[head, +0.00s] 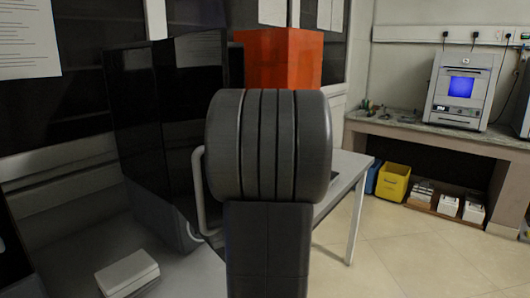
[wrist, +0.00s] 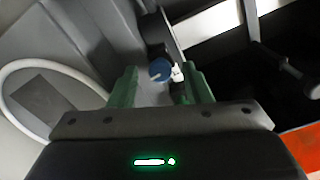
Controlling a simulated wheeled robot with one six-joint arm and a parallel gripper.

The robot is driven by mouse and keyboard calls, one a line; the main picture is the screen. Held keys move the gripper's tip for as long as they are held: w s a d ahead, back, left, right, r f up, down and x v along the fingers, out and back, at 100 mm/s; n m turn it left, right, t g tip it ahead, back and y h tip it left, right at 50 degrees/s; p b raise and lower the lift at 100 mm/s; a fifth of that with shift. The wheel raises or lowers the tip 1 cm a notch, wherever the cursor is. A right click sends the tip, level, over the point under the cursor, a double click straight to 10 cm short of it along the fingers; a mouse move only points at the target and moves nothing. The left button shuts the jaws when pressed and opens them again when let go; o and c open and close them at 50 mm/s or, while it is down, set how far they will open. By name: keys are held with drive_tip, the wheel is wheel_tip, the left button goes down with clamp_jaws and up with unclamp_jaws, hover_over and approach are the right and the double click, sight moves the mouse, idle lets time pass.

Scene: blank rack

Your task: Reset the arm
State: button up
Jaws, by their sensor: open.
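My gripper (wrist: 158,88) shows in the wrist view. Its two green fingers stand apart, so it is open. A small round blue part (wrist: 160,70) with a white piece (wrist: 178,73) at its right appears in the gap between the fingers. I cannot tell whether it is near the fingers or farther off. In the head view my grey arm fills the middle, and my gripper is hidden there.
An orange-red box (head: 283,60) stands behind my arm, beside a tall black machine (head: 165,125). A white table (head: 345,172) extends right of my arm. A back-right bench (head: 455,138) carries a device with a blue screen (head: 462,90). A yellow bin (head: 393,183) is below.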

drive_tip(key=n, duration=0.4)
drive_tip(key=shift+b, duration=0.3)
drive_tip(key=shift+n, duration=1.8)
drive_tip(key=shift+r, duration=0.15)
